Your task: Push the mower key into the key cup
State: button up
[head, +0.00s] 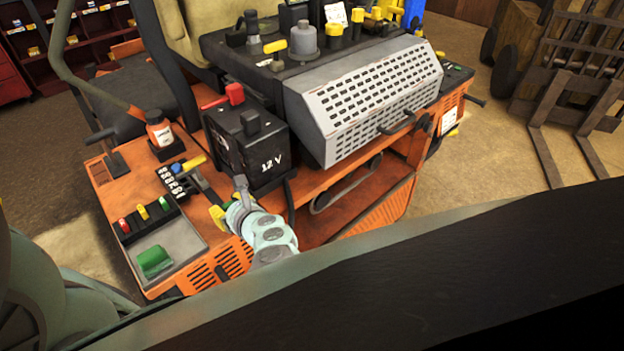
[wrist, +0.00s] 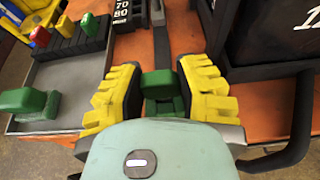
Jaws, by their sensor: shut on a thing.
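My gripper (wrist: 160,92) is in the middle of the wrist view, its yellow pads on both sides of a dark green piece. This green piece (wrist: 161,84) appears to be the mower key, held between the pads. In the head view my gripper (head: 218,212) is over the front of the orange deck, just left of the 12 V box. The key's lower part is hidden by the gripper and its own head. I cannot make out the key cup clearly or tell whether the key touches it.
The black 12 V box (head: 256,147) stands close to my gripper's right, with a dark cable. A grey tray (head: 180,240) on the left holds a green block (head: 154,262) and a strip of red, yellow and green pieces. A numbered strip (head: 173,184) and a bottle (head: 158,130) stand behind.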

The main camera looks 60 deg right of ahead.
jog(key=shift+f, duration=0.4)
jog(key=o, duration=1)
jog(key=shift+c, duration=0.2)
jog(key=v, duration=1.2)
